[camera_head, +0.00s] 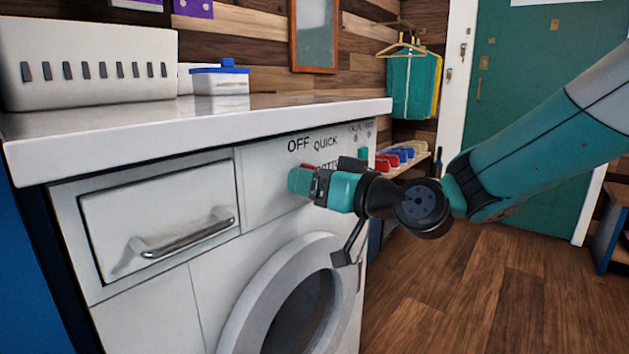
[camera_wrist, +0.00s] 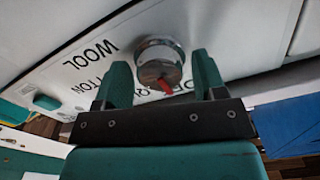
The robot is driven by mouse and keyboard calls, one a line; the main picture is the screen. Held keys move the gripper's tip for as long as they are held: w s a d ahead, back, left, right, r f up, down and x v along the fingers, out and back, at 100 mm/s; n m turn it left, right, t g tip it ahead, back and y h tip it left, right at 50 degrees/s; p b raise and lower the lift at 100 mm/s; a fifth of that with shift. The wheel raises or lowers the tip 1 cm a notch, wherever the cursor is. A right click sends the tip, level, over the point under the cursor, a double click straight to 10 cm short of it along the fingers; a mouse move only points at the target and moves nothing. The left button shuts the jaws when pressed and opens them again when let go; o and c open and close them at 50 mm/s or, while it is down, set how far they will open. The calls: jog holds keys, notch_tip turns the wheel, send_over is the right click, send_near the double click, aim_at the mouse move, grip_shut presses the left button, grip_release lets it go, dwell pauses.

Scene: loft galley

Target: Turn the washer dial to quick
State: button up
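The washer (camera_head: 205,290) is a white front-loader under a counter. Its dial (camera_wrist: 158,55) is a round metallic knob with a red pointer (camera_wrist: 166,87), seen in the wrist view. The pointer faces the gripper side, towards partly hidden lettering; I cannot tell which label it marks. WOOL (camera_wrist: 92,53) and part of COTTON are at its left. In the head view the label QUICK (camera_head: 325,142) is right of OFF (camera_head: 298,144), and my gripper hides the dial. My gripper (camera_head: 296,181) is open at the panel, its teal fingers (camera_wrist: 162,70) on either side of the dial, with gaps visible.
A teal button (camera_wrist: 45,102) is on the panel, left of the dial in the wrist view. The round door (camera_head: 262,312) is below, and a drawer handle (camera_head: 185,234) is at the left. The countertop (camera_head: 290,104) overhangs the panel. Floor (camera_head: 470,300) at the right is clear.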

jog(key=c, duration=0.7)
jog(key=shift+m, duration=0.4)
jog(key=shift+m+p, duration=2.2)
jog(key=shift+m, duration=1.8)
jog(key=shift+d, duration=0.1)
jog(key=shift+f, duration=0.1)
jog(key=o, duration=0.9)
jog(key=shift+o, duration=0.2)
